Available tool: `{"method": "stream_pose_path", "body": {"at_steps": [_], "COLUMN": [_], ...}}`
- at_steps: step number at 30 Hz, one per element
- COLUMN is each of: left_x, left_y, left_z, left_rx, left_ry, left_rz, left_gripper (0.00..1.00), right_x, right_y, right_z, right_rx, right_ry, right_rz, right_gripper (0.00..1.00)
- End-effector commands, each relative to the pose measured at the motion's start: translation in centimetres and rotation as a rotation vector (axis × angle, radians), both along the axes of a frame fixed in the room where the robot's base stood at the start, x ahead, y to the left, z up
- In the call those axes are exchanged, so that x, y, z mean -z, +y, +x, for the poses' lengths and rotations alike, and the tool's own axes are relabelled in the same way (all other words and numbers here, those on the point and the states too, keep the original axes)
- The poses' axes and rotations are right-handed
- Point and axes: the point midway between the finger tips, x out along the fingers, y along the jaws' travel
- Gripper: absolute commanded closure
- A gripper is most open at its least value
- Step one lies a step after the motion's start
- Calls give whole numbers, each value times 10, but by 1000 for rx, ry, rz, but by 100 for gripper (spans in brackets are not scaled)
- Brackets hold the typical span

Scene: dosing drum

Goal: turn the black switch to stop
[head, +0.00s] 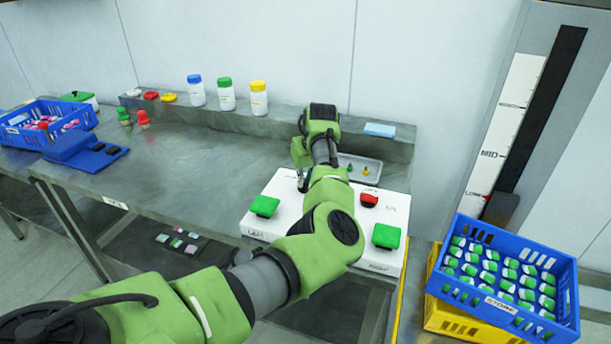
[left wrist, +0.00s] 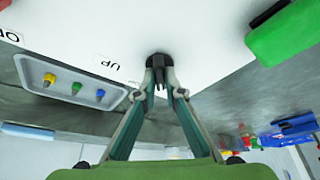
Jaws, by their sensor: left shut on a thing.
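The black switch (left wrist: 158,60) stands on the white panel and shows in the left wrist view between my fingertips. My left gripper (left wrist: 160,84) is shut on it, pointing at the panel. In the head view my left gripper (head: 302,184) is at the back part of the white control panel (head: 281,227), and my own arm and wrist hide most of it. The switch cannot be made out there. I cannot read which way the switch points. My right gripper is not in view.
The panel also carries green buttons (head: 265,206) (head: 386,236) and a red button (head: 368,200). A tray of small coloured pegs (left wrist: 72,87) lies close behind. A blue crate (head: 560,285) of green-capped items stands at right. Bottles (head: 227,95) line the back shelf.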

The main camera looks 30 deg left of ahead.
Motion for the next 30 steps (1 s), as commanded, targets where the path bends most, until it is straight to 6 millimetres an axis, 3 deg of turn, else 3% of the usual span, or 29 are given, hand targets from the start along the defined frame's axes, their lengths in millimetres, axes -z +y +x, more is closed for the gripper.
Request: {"method": "stream_pose_path", "body": {"at_steps": [1, 15, 30], "left_x": [-6, -7, -2], "left_y": [1, 4, 4], "left_z": [-1, -3, -2], "left_rx": [26, 407, 675], "left_ry": [1, 2, 0], "left_rz": [2, 2, 1], "left_gripper": [100, 100, 100], "right_x": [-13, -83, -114], "right_y": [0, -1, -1], "right_z": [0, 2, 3], "right_rx": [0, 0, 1], "right_ry": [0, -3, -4], "right_rz": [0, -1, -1], "right_gripper": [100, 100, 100]}}
